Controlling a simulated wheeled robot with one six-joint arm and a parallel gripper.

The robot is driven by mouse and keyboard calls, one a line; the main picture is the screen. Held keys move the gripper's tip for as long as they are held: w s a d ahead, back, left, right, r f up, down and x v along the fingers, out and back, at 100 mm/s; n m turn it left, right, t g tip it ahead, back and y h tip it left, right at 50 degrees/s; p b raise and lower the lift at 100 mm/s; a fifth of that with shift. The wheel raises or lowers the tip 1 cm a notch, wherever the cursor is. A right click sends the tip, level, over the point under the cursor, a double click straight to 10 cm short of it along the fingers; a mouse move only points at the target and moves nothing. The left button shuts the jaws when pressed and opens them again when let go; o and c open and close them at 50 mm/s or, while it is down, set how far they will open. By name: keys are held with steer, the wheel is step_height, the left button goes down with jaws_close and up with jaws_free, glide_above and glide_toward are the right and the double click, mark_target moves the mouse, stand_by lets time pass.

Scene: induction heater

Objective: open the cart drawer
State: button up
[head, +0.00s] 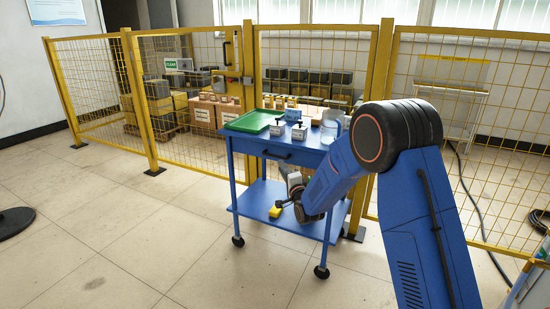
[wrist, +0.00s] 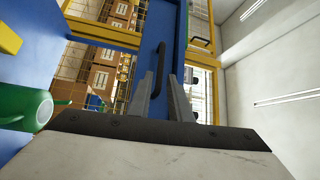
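The blue cart (head: 257,144) stands in front of the yellow fence. Its drawer front (head: 300,158) carries a dark bar handle (head: 277,154) and looks closed. In the wrist view the drawer front (wrist: 165,38) runs upright through the upper middle, with the black handle (wrist: 127,78) along it. My gripper (wrist: 161,80) is open and empty, its two grey fingers apart. In the head view my gripper (head: 293,178) is below and slightly right of the handle, partly hidden by my arm.
A green tray (head: 253,121) and small items stand on the cart top. A yellow block (head: 275,212) lies on the lower shelf (head: 262,195). A green cylindrical object (wrist: 22,106) is left of my gripper.

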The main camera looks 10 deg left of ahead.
mark_target(275, 156)
steer(key=x, duration=0.9)
steer(key=shift+w+a, duration=0.1)
steer(key=shift+w, duration=0.2)
jaws_close()
